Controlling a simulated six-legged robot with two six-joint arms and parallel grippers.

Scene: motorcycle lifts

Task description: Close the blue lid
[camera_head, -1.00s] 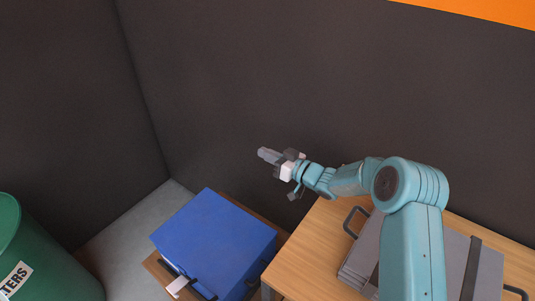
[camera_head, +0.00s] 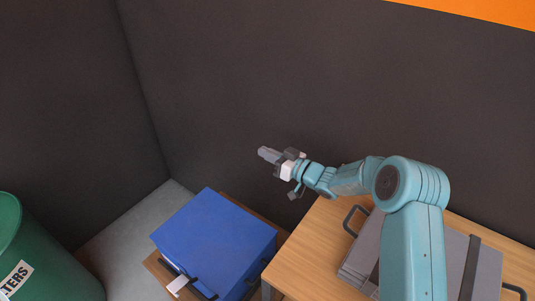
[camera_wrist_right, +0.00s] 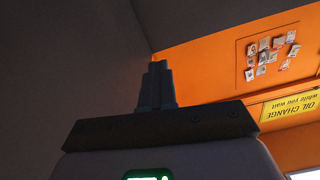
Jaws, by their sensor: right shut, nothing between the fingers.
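The blue lid (camera_head: 214,232) is the top of a blue box at the lower middle of the head view. It lies flat over the box, with no gap visible from here. A light tag and dark fittings (camera_head: 178,284) show on the box's front side. My right gripper (camera_head: 266,153) is above and to the right of the lid, apart from it, near the dark wall. Its fingers are together and empty; they also show in the right wrist view (camera_wrist_right: 157,85), pointing at the wall. My left gripper is not in view.
The box stands on a wooden surface (camera_head: 158,268). A wooden table (camera_head: 302,254) with a grey case (camera_head: 358,262) is to the right. A green barrel (camera_head: 38,250) is at the left. Dark walls (camera_head: 260,80) close off the back. The air above the lid is free.

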